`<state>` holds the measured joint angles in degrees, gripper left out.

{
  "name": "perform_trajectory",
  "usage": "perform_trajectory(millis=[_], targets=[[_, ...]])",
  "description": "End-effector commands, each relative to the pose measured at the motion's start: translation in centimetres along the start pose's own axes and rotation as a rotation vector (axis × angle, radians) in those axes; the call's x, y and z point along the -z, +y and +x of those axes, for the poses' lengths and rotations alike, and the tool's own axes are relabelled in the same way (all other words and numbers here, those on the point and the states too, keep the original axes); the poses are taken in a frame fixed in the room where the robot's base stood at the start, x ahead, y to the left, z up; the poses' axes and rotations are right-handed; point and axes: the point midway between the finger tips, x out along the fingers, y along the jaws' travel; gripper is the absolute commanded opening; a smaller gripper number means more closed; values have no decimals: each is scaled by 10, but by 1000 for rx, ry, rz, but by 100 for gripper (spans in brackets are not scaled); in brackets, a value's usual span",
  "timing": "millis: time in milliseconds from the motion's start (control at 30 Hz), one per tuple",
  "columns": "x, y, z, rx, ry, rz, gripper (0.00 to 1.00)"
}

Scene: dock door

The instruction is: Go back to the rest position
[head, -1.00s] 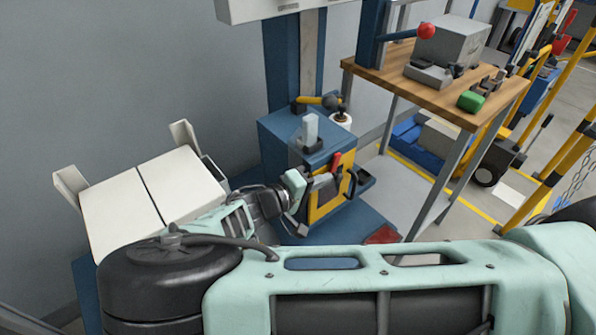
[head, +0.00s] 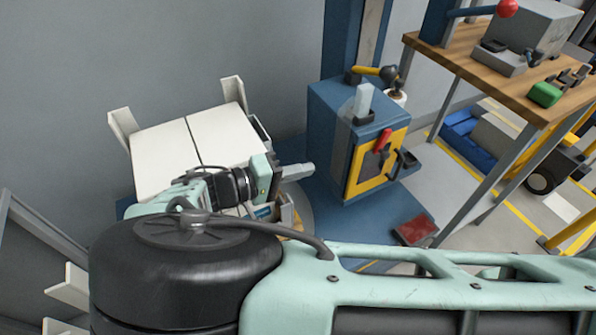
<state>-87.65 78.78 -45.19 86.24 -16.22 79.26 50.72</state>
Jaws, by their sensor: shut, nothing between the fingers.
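My gripper (head: 299,172) is at the end of my pale green arm, in the middle of the head view. It points right, toward the blue cabinet, with its fingers together and nothing between them. It appears in front of the white two-part panel (head: 165,160) and left of the blue cabinet with a yellow-framed front (head: 340,150). A visible gap lies between the fingertips and the cabinet. My large arm links cover the lower part of the view.
The cabinet carries a red handle (head: 382,141), a yellow-handled lever (head: 368,69) and a clear upright piece (head: 363,100). A wooden-topped bench (head: 480,73) stands at right with a grey box (head: 540,28) and green block (head: 545,94). A red pad (head: 415,230) lies on the floor.

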Motion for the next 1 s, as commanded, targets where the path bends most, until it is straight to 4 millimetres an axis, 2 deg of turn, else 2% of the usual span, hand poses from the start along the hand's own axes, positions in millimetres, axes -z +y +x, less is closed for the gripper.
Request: perform_trajectory(millis=[200,700,867,1000], targets=[[0,0,-6,0,-1,0,0],[-1,3,-2,18,-21,-14,0],[-14,15,20,167,-155,-118,0],[-38,34,34,410,-300,-252,0]])
